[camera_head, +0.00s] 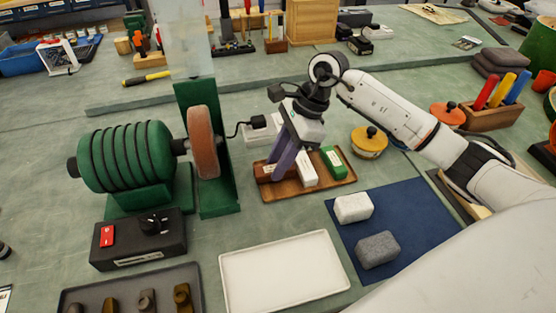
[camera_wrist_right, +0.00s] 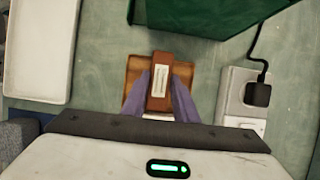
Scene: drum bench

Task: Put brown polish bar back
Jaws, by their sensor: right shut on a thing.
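The brown polish bar (camera_wrist_right: 160,87) has a pale label and sits between the purple fingers of my right gripper (camera_wrist_right: 160,100), which is shut on it. In the head view the bar (camera_head: 265,173) is at the left end of the small wooden tray (camera_head: 325,185), mostly behind the fingers of my right gripper (camera_head: 281,170). I cannot tell if it rests on the tray floor or hangs just above. A white bar (camera_head: 307,170) lies in the tray beside the fingers, and a green bar (camera_head: 333,161) lies further right. My left gripper is not in view.
A green buffing machine (camera_head: 125,165) with a brown wheel (camera_head: 203,142) stands left of the tray. A white plug box (camera_head: 258,130) is behind it. An empty white tray (camera_head: 284,272) and a blue mat (camera_head: 390,225) lie in front.

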